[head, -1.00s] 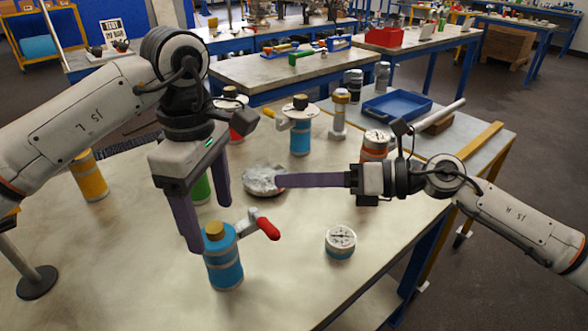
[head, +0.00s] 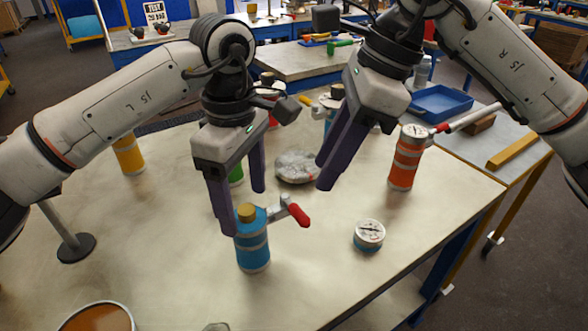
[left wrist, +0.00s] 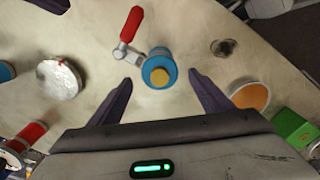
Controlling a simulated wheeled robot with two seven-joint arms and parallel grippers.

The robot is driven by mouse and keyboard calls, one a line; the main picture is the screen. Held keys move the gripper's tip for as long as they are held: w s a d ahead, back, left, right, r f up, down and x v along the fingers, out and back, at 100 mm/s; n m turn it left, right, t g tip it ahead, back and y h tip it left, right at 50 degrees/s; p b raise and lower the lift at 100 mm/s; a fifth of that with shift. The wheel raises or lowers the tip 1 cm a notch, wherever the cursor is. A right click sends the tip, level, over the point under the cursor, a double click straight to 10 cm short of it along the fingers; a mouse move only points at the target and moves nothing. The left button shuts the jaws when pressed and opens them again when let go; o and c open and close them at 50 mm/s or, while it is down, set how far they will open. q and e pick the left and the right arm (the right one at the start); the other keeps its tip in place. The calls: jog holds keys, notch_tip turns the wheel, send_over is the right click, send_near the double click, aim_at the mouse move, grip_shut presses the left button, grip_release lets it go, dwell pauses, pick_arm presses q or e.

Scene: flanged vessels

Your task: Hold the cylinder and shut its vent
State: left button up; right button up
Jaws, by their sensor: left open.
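A blue cylinder (head: 253,250) with a brown-yellow cap stands upright on the table. A grey vent fitting with a red lever handle (head: 298,214) sticks out from its upper right side. My left gripper (head: 243,212) is open just above it. In the left wrist view the blue cylinder (left wrist: 158,66) sits between and just beyond the open fingers, and the red handle (left wrist: 132,23) points away. No grip on it shows. My right gripper (head: 326,174) hangs above and to the right of the lever, touching nothing visible; its finger gap is unclear.
An orange cylinder (head: 404,168) and a short gauge-topped can (head: 369,236) stand to the right. A silvery lump (head: 295,168) lies behind. A round orange-filled container (head: 100,318) is at the front left, and a stand (head: 75,246) is at left.

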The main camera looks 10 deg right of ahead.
aim_at(249, 235)
pick_arm(q)
notch_tip(249, 235, down, 10)
jog(key=shift+r, duration=0.15)
jog(key=shift+c, duration=0.4)
jog(key=c, duration=1.6)
jog(key=shift+o, duration=0.2)
